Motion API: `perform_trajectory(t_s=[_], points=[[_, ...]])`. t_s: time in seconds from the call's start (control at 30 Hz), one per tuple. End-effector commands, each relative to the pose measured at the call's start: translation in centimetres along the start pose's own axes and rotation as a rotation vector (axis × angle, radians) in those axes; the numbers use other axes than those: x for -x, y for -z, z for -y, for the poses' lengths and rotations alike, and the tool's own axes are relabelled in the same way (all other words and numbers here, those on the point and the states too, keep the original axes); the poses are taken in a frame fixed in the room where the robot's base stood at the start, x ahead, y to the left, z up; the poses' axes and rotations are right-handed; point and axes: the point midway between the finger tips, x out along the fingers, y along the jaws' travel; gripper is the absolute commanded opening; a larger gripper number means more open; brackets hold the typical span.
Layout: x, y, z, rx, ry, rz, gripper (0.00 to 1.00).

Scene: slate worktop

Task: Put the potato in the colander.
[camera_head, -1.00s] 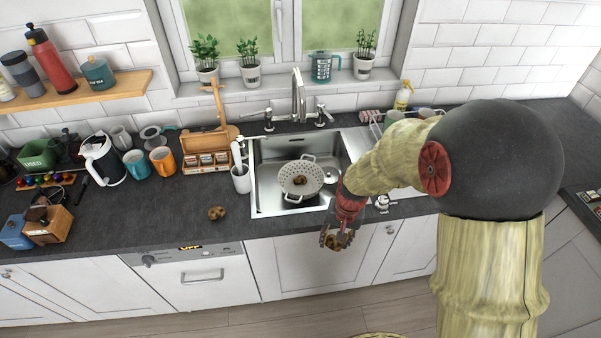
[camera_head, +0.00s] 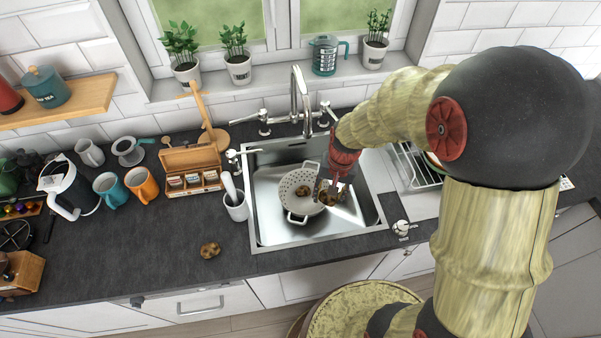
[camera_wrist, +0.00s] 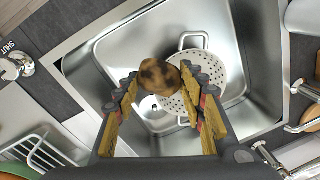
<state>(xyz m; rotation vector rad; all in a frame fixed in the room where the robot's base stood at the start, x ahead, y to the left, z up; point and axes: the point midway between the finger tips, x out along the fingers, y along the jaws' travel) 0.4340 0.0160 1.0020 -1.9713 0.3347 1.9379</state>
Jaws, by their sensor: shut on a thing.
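My gripper (camera_head: 329,192) is shut on a brown, dark-blotched potato (camera_wrist: 157,77), held between its fingers over the sink. The held potato shows small in the head view (camera_head: 327,199), just right of the colander. The pale, perforated two-handled colander (camera_head: 297,204) stands in the sink; in the wrist view (camera_wrist: 206,83) it is behind and right of the held potato, partly hidden by the fingers. Another brown potato (camera_head: 303,190) lies in the colander. A third potato (camera_head: 210,250) lies on the worktop left of the sink.
The steel sink (camera_head: 262,240) has walls around the colander and a tap (camera_head: 299,95) behind it. A white cup with a brush (camera_head: 237,208) stands at its left edge. A dish rack (camera_head: 418,168) is on the right. Worktop around the loose potato is clear.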

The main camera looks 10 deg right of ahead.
Motion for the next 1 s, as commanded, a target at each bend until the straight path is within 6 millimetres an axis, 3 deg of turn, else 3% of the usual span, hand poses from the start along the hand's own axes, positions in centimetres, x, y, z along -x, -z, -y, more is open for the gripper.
perform_trajectory(t_s=[0.17,0.53,0.73,1.0], points=[[-0.8,0.4,1.4,0.004,0.000,0.001,0.12],[-5.2,2.8,8.7,0.005,-0.001,0.002,0.12],[-8.9,3.6,10.9,0.002,-0.001,0.002,0.12],[-10.7,4.1,12.2,0.001,0.000,0.000,0.12]])
